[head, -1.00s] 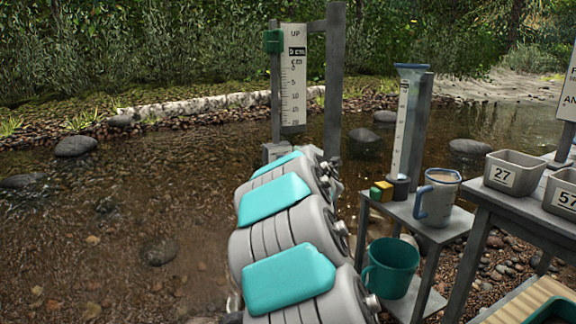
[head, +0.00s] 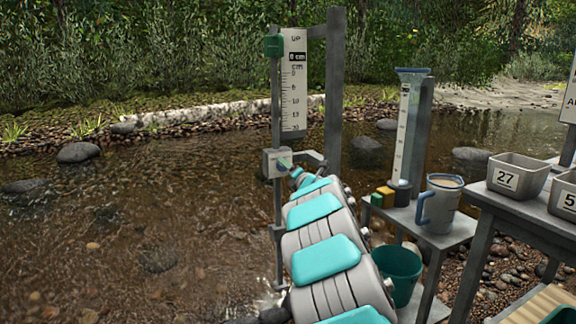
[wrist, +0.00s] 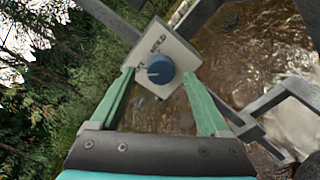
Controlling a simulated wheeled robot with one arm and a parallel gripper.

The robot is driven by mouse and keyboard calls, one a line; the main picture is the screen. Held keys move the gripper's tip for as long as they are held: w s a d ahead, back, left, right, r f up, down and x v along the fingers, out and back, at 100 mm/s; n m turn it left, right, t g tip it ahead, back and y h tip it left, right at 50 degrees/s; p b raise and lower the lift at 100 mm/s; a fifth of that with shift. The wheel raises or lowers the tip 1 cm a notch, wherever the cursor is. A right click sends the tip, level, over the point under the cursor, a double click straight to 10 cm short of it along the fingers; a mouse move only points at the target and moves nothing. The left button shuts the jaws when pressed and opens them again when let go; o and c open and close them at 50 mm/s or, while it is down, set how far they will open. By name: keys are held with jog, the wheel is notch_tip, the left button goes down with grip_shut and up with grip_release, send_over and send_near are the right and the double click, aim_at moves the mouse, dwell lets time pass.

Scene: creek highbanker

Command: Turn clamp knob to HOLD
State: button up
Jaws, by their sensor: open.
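The clamp knob (wrist: 160,69) is a round blue knob on a pale square clamp plate (wrist: 178,48) in the wrist view. HOLD is printed above the knob. A second label at its left is only partly readable. A dark mark on the knob lies toward its left side, by that second label. My gripper (wrist: 159,74) is open, its green fingers on either side of the knob; I cannot tell whether they touch it. In the head view the clamp box (head: 270,165) sits on the gauge post, with my gripper (head: 284,163) in front of it, covering the knob.
The gauge board (head: 293,80) rises above the clamp. To the right are a clear tube (head: 404,125), a stand with a grey jug (head: 440,200), a green bucket (head: 395,272), and a table with grey trays (head: 505,180). Creek water lies open at left.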

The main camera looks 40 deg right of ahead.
aim_at(282, 166)
jog(key=shift+x, duration=1.25)
jog(key=shift+c, duration=0.4)
grip_shut()
